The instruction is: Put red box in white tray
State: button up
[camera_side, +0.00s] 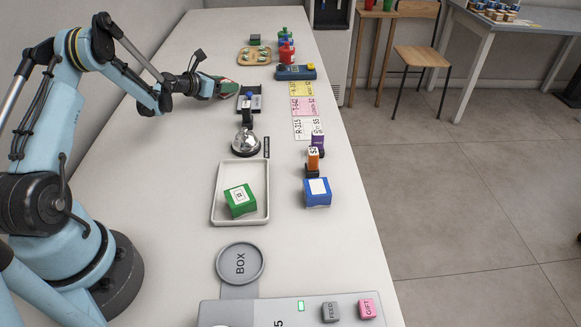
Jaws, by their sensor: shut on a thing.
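The white tray (217,206) lies mid-counter with a green box (240,201) in it, a pale label on its top. My gripper (230,88) is at the upper left of the counter, far behind the tray, close to the left side of a dark stamp pad tray. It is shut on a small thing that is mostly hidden. Bits of red and green show at the fingers, and I cannot tell whether this is the red box. No other red box shows plainly on the counter.
A bell (245,142) stands behind the tray. A blue box (317,193) and stamps are to its right. A red bottle (287,53) stands at the back. A round BOX plate (240,263) is in front.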

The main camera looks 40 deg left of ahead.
jog(key=shift+f, duration=0.25)
jog(key=o, duration=0.9)
jog(key=shift+r, duration=0.15)
